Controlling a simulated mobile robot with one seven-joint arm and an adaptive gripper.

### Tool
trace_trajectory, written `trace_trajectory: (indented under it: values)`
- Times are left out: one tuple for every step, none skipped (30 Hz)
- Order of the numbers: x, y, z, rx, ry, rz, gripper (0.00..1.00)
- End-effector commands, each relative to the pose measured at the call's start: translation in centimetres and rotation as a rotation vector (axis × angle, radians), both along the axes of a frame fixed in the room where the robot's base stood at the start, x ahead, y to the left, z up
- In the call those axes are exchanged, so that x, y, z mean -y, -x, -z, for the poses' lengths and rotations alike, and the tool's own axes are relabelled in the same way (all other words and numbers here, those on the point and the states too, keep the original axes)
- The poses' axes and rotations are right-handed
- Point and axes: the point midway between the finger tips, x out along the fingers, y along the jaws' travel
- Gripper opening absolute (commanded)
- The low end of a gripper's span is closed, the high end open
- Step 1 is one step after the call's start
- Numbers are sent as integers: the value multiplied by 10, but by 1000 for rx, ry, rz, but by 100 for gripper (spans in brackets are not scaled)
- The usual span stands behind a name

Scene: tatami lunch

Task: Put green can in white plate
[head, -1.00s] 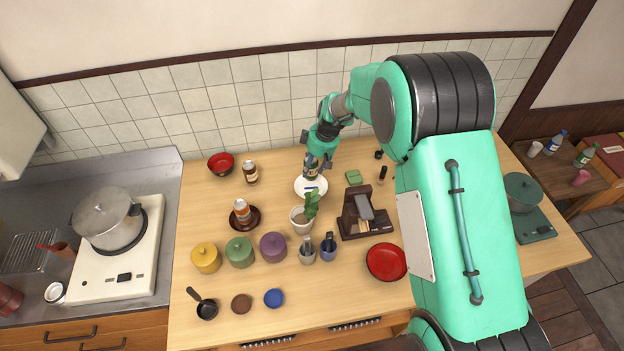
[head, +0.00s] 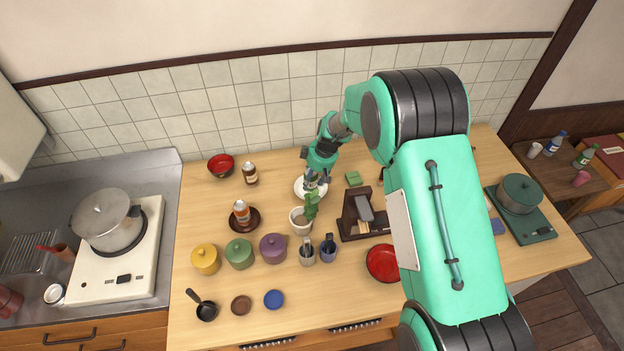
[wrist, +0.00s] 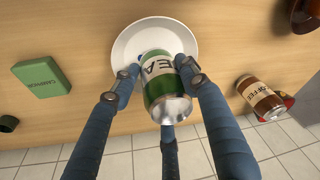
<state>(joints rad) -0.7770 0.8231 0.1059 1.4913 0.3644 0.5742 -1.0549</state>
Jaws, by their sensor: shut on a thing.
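The green can (wrist: 166,90), with a pale label, is between the fingers of my gripper (wrist: 158,70) in the wrist view. My gripper is shut on it. The white plate (wrist: 128,45) lies on the table, and the can's far end overlaps it in this view. In the head view the white plate (head: 299,190) is near the back middle of the table, with my gripper (head: 316,180) over it. The can is mostly hidden there. I cannot tell whether the can touches the plate.
A potted plant (head: 299,222) stands just in front of the plate. A green box (head: 353,178) lies to the right, and a brown coffee can (head: 251,174) stands to the left. A dark wooden stand (head: 365,222) is at the front right. The tiled wall is close behind.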

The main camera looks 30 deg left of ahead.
Motion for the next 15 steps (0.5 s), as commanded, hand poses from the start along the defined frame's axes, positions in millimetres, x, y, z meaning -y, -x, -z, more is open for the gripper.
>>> trace_trajectory:
  values:
    - [0, 0, 1, 1, -1, 0, 26]
    - [-1, -1, 2, 1, -1, 0, 26]
    - [-1, -1, 2, 2, -1, 1, 26]
    - [-1, -1, 2, 2, -1, 1, 26]
    - [-1, -1, 2, 2, -1, 1, 26]
    - [-1, -1, 2, 2, -1, 1, 26]
    - [0, -1, 2, 2, -1, 1, 26]
    - [0, -1, 2, 2, -1, 1, 26]
    - [0, -1, 2, 1, -1, 0, 26]
    - [0, -1, 2, 1, -1, -1, 26]
    - [0, -1, 3, 1, -1, -1, 26]
    - [0, -1, 4, 1, -1, -1, 26]
    - [0, -1, 5, 1, -1, -1, 26]
    - [0, 0, 6, 1, -1, -1, 26]
    - [0, 0, 6, 1, -1, -1, 48]
